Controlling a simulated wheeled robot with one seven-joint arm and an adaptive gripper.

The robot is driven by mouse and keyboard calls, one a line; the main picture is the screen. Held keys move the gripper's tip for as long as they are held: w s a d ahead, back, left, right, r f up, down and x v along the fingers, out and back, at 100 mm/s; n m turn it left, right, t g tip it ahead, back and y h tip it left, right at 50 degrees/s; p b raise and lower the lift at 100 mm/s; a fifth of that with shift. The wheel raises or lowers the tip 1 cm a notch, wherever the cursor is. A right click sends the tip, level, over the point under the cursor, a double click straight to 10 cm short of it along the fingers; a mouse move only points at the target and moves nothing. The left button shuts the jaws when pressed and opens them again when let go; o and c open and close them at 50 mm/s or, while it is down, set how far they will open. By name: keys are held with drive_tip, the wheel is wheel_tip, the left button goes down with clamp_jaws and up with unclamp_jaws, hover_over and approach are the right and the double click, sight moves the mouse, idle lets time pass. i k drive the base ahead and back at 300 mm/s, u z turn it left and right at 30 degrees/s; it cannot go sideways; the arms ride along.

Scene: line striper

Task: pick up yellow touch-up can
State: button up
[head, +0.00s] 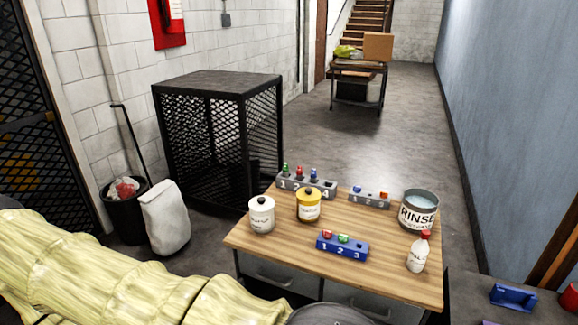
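The yellow touch-up can (309,205) stands upright on the wooden table (385,287), towards its back left. It has a dark knob on top and a pale label. A similar white can (262,214) stands close to its left. My arm, in a pale yellow cover, crosses the lower left of the head view. A dark grey rounded part of it shows at the bottom edge, in front of the table. My gripper's fingers are not in view. Nothing touches the yellow can from above, and its top and front are unobstructed.
A grey numbered rack (307,184) with several small bottles stands behind the yellow can. A second grey rack (370,197), a blue rack (342,246), a rinse bucket (418,208) and a white bottle (418,252) share the table. A black mesh cage (218,130) stands behind left.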

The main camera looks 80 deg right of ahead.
sight(306, 212)
drive_tip(key=i, duration=1.35)
drive_tip(key=z, duration=2.9)
